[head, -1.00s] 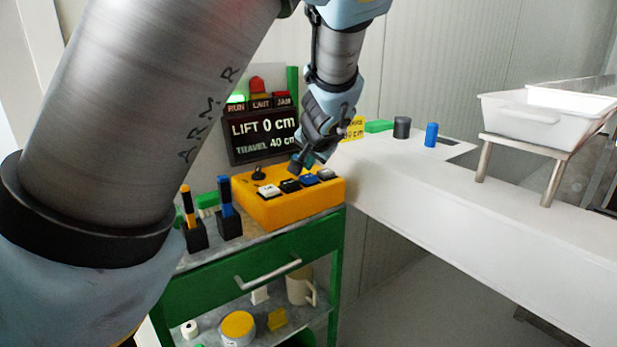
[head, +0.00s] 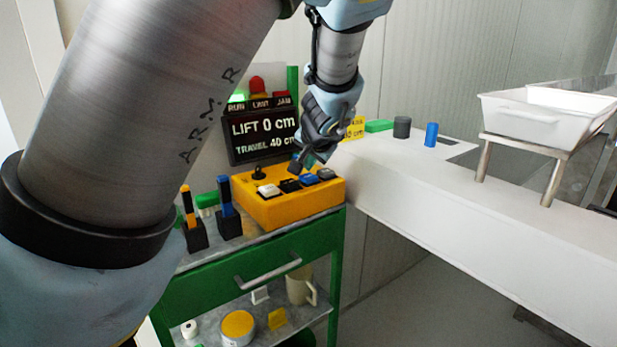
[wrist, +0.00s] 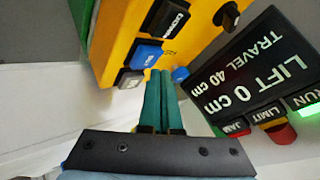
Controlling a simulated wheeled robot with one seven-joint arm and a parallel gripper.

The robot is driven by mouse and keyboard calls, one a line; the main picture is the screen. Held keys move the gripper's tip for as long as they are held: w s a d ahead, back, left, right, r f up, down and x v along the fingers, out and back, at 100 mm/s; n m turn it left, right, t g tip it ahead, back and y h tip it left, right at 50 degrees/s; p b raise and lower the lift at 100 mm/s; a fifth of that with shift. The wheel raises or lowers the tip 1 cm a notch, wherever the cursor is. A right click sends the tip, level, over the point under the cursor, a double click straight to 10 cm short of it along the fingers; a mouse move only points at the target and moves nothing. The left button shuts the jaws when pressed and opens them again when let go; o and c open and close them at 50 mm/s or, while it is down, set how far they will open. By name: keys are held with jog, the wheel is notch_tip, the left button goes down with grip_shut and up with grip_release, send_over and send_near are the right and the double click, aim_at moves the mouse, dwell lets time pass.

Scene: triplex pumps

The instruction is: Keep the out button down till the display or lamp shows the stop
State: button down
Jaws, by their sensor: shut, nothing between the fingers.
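The yellow control box (head: 300,207) stands on the cart with a row of white, black, blue and grey buttons. The blue button (head: 309,180) also shows in the wrist view (wrist: 146,55), beside the black one marked DOWN (wrist: 171,17) and the grey one (wrist: 129,78); its own label is too small to read surely. My gripper (head: 299,163) is shut and empty, its tips above the back of the box. In the wrist view its green fingers (wrist: 162,76) end close to the blue button; contact cannot be told. The display (head: 262,135) reads LIFT 0 cm, TRAVEL 40 cm. The RUN lamp (head: 237,105) glows green.
A black knob (head: 258,172) stands at the box's back left. Two pen-like tools in black holders (head: 229,222) stand left of the box. The white counter (head: 470,195) to the right carries small green, grey and blue pieces and a white tray (head: 540,115) on a stand.

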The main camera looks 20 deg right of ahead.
jog(key=shift+f, duration=0.35)
